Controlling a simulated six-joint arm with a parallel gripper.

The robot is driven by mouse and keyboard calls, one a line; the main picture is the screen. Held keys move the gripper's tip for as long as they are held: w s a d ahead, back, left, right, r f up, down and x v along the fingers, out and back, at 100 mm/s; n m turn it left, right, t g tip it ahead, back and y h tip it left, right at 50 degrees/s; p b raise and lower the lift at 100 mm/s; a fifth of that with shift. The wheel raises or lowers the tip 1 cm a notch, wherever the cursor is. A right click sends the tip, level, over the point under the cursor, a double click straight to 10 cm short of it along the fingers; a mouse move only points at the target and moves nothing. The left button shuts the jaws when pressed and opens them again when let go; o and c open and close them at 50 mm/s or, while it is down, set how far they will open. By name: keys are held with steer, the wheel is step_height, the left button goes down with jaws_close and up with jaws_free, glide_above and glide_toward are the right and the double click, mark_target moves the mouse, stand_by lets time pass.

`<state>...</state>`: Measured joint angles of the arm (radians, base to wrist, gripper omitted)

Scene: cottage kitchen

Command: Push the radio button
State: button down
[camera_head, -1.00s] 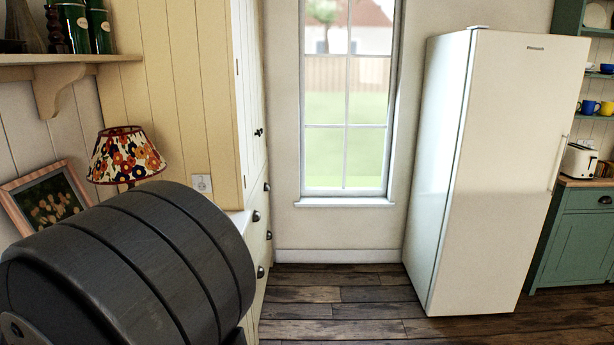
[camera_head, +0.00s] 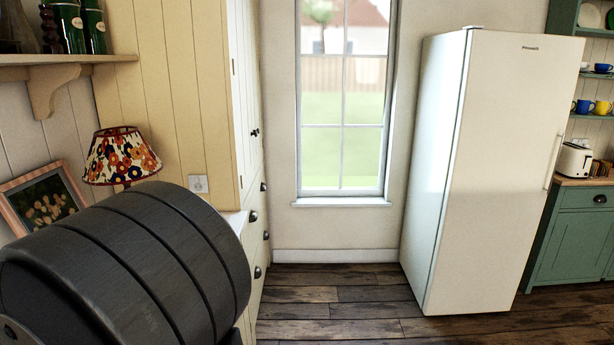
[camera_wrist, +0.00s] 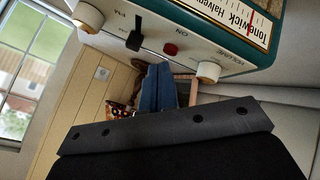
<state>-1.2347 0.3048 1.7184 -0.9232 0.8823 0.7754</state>
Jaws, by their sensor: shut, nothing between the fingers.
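The radio (camera_wrist: 222,42) fills the upper part of the wrist view. It appears tilted there, with a teal case, a cream control panel and a tuning dial. A small red button (camera_wrist: 170,49) sits on the panel near the "ON" lettering, between a black switch (camera_wrist: 135,35) and a white volume knob (camera_wrist: 208,72). My gripper (camera_wrist: 160,68) shows its blue fingers shut and empty, with the tips just below the red button in the picture. Whether they touch the panel I cannot tell. Neither radio nor gripper shows in the head view.
In the head view, my dark arm link covers the lower left. A flowered lamp (camera_head: 121,157) and a picture frame (camera_head: 42,200) stand behind it, under a wall shelf (camera_head: 60,68). A white fridge (camera_head: 490,170) stands right of the window. The wooden floor (camera_head: 335,300) between is clear.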

steer(key=shift+f, duration=0.15)
stand_by(0.3)
steer(key=shift+f, duration=0.3)
stand_by(0.3)
steer(key=shift+r, duration=0.45)
step_height(320, 180, up, 6)
stand_by(0.8)
steer(key=shift+f, duration=0.1)
